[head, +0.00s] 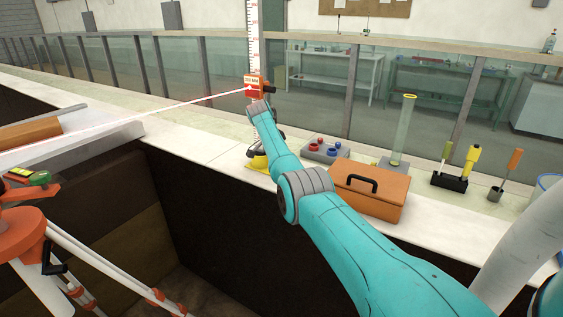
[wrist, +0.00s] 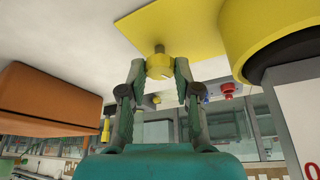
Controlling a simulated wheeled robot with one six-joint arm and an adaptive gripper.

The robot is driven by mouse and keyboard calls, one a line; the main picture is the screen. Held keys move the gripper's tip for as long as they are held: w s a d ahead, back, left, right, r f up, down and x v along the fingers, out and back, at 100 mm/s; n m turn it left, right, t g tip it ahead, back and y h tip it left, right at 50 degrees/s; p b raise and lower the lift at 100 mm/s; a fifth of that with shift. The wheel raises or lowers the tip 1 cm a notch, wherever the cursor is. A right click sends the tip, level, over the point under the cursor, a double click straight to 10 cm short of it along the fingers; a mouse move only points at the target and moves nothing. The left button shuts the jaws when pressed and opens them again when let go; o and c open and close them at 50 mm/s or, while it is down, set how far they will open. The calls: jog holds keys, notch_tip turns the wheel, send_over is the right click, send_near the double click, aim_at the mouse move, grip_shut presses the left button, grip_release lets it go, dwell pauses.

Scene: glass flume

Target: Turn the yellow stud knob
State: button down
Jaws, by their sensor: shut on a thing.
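The yellow stud knob (wrist: 159,66) shows in the wrist view as a small round knob on a short stem against a flat yellow plate (wrist: 185,22). My gripper (wrist: 160,68) has one green finger on each side of the knob, and its fingertips are shut on it. In the head view, part of the yellow base (head: 258,161) shows at the foot of the tall staff (head: 253,40). My arm covers the knob and most of my gripper there.
An orange toolbox (head: 368,190) stands right of the base, also large at left in the wrist view (wrist: 45,90). A grey box with red and blue knobs (head: 325,150) and a clear cylinder (head: 402,130) stand behind. An orange tripod (head: 25,225) is at left.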

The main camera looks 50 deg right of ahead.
dwell(0.4)
jog(key=c, duration=0.8)
grip_release()
jog(key=v, duration=1.2)
